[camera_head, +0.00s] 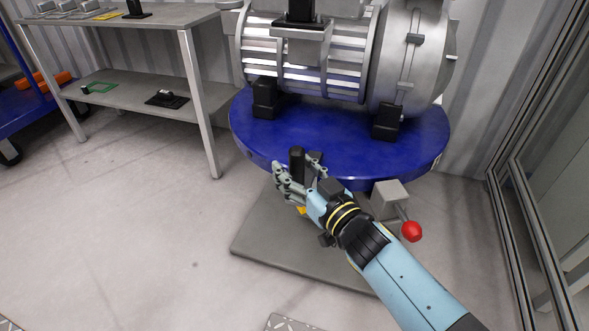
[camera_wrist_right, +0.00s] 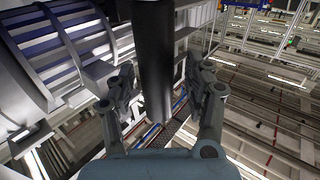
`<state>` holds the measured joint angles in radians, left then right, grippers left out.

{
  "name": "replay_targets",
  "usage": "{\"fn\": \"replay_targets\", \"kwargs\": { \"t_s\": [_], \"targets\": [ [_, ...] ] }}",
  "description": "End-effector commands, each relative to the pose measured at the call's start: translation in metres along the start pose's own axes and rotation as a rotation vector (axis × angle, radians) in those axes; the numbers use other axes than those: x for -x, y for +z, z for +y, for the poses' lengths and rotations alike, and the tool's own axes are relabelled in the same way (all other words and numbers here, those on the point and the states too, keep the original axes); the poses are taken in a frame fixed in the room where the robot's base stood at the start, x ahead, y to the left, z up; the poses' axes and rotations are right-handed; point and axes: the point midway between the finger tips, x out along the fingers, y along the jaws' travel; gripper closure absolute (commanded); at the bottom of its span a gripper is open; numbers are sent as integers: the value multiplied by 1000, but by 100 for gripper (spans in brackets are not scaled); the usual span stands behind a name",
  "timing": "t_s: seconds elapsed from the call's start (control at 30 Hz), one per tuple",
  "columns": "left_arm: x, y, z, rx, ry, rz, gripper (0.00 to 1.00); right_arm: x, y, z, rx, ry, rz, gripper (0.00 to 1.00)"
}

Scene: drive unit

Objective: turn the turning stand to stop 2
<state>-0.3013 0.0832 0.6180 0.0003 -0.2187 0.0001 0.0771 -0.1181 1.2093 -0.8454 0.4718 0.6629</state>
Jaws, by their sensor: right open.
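The turning stand has a round blue turntable (camera_head: 340,155) above a grey base plate (camera_head: 270,240). A large silver drive unit (camera_head: 310,55) lies on black supports on the turntable. A black upright handle (camera_head: 296,156) stands at the turntable's front edge. My right gripper (camera_head: 297,168) is open at this handle. In the right wrist view the black handle (camera_wrist_right: 155,65) stands between the two spread fingers (camera_wrist_right: 160,80); gaps show on both sides. A grey block (camera_head: 390,199) with a red ball knob (camera_head: 411,231) sits under the rim, right of my gripper. Stop numbers cannot be read. My left gripper is out of view.
A grey two-level workbench (camera_head: 130,95) with small parts stands at the left, and a blue cart (camera_head: 40,100) beyond it. A metal-framed panel (camera_head: 535,180) closes the right side. The floor at front left is clear.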

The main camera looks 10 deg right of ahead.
Motion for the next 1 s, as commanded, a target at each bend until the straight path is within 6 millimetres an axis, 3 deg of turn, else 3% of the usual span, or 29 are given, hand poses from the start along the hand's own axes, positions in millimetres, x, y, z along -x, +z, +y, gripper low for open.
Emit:
{"fn": "replay_targets", "kwargs": {
  "t_s": [0.53,0.7,1.0],
  "targets": [
    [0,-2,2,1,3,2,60,104,2,-1,-1,-1,-4,47],
    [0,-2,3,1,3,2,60,116,1,-1,-1,-2,-2,47],
    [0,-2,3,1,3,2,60,117,1,-1,-1,-2,-2,47]
  ]
}}
